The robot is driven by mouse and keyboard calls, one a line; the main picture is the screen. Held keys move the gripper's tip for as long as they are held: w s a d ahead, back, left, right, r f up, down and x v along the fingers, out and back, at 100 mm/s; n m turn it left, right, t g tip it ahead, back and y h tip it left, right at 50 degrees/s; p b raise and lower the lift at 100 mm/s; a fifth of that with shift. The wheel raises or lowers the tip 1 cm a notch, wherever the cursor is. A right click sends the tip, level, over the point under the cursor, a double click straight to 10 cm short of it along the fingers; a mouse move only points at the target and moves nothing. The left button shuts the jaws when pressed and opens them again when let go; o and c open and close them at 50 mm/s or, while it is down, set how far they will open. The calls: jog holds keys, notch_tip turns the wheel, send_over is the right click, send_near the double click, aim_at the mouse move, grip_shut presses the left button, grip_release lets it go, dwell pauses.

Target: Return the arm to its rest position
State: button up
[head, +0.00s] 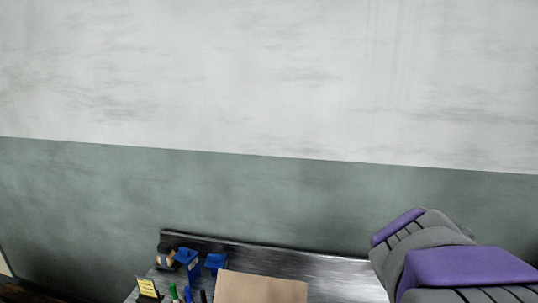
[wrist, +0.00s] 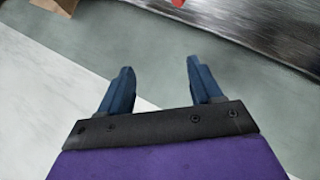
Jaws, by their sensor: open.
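My gripper (wrist: 159,80) shows in the wrist view with its two blue fingers spread apart. Nothing is between them, only the grey-green and white wall behind. My grey and purple arm (head: 455,262) shows at the lower right of the head view, in front of the right part of the metal table. My gripper itself cannot be made out in the head view.
A metal table (head: 335,268) stands against the wall (head: 250,185). On it are a brown box (head: 262,288), blue containers (head: 188,262), a yellow sign (head: 148,286) and small green and blue items. In the wrist view, a red thing (wrist: 179,3) shows at the top edge.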

jog(key=s+a+f+g+y, duration=0.2)
jog(key=s+a, duration=0.4)
jog(key=s, duration=0.3)
jog(key=s+a+f+g+y, duration=0.2)
jog(key=s+a+f+g, duration=0.2)
jog(key=s+f, duration=0.3)
jog(key=s+a+f+g+y, duration=0.2)
jog(key=s+a+f, duration=0.3)
jog(key=s, duration=0.8)
jog(key=a+y, duration=0.1)
jog(key=a, duration=0.1)
jog(key=shift+a+m+g, duration=0.3)
jog(key=shift+g, duration=0.1)
